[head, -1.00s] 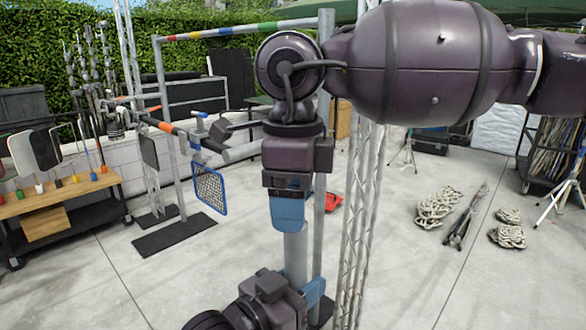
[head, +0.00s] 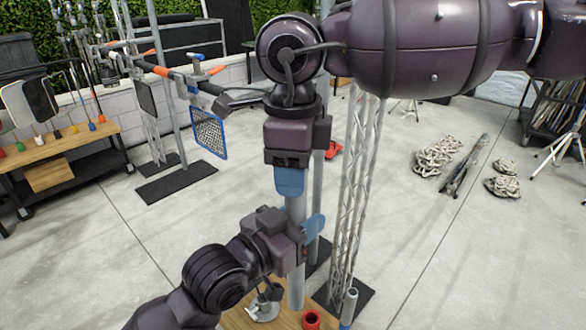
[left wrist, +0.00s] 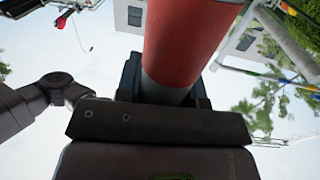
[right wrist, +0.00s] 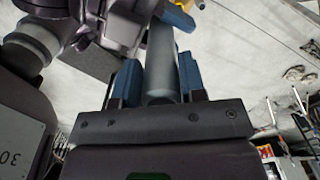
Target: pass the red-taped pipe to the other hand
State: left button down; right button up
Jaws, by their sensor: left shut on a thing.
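The pipe (head: 296,282) is grey and about upright in the head view. Its upper part sits at my right gripper (head: 290,183), and its lower end hangs near a wooden top. My left gripper (head: 300,232) is shut on the pipe below my right one. In the left wrist view a red band (left wrist: 190,40) shows on the pipe beyond the grey stretch between the left jaws. In the right wrist view the pipe (right wrist: 160,65) lies between the two blue fingers. Whether they press on it is unclear. No red shows on the pipe in the head view.
Below the pipe, a wooden top (head: 240,318) holds a red ring-like piece (head: 311,319) and a metal fitting (head: 263,308). A truss tower (head: 357,190) stands just right of the pipe. A wooden bench (head: 75,150) is at left. Coiled ropes (head: 437,156) lie on open floor.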

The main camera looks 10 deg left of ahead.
jog(key=c, duration=0.5)
pick_arm(q)
jog(key=c, duration=0.7)
grip_release()
pick_arm(e)
jog(key=shift+c, duration=0.6)
pick_arm(q)
jog(key=shift+o, duration=0.2)
jog(key=v, duration=0.7)
jog(key=s+a+f+n+g+y, duration=0.1)
jog(key=s+a+f+y, duration=0.3)
jog(key=f, duration=0.7)
jog(key=s+a+f+n+g+y, duration=0.1)
jog(key=s+a+f+n+y, duration=0.2)
jog(key=a+f, duration=0.6)
jog(key=s+a+f+n+y, duration=0.2)
jog(key=s+a+f+y, duration=0.2)
jog(key=f, duration=0.9)
jog(key=s+a, duration=0.2)
jog(key=s, duration=0.1)
jog(key=shift+s+a+n+g+y, duration=0.15)
jog(key=shift+a+n+g+y, duration=0.15)
jog(key=shift+n+g, duration=0.1)
jog(key=shift+f, duration=0.15)
